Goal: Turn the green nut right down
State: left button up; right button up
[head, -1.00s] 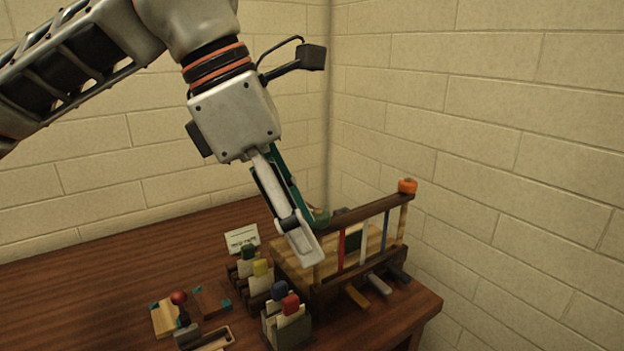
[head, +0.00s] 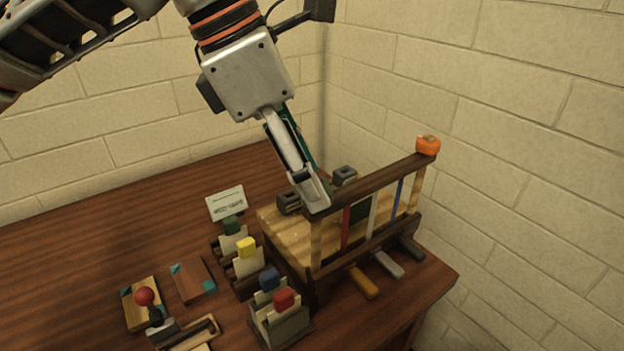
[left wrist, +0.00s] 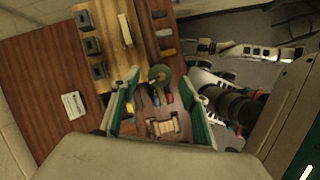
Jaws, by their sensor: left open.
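The green nut (left wrist: 160,76) shows in the left wrist view as a round green piece with a brownish middle. In the head view it is hidden behind my left gripper. My left gripper (head: 318,203) is open and points down at the near end of the dark top rail (head: 375,182) of a wooden frame. In the left wrist view its two green-backed fingers (left wrist: 158,84) stand on either side of the nut; I cannot tell whether they touch it. An orange nut (head: 428,146) sits on the rail's far end. My right gripper is not in view.
Red, white and blue bars (head: 372,217) stand under the rail. Small holders with green, yellow, blue and red-topped pieces (head: 283,299) stand left of the frame. A white card (head: 226,203) stands behind them. A red-knobbed piece (head: 145,296) is at front left. The table's left is clear.

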pick_arm(q)
jog(key=shift+x, duration=1)
jog(key=shift+c, duration=0.5)
jog(key=c, duration=1)
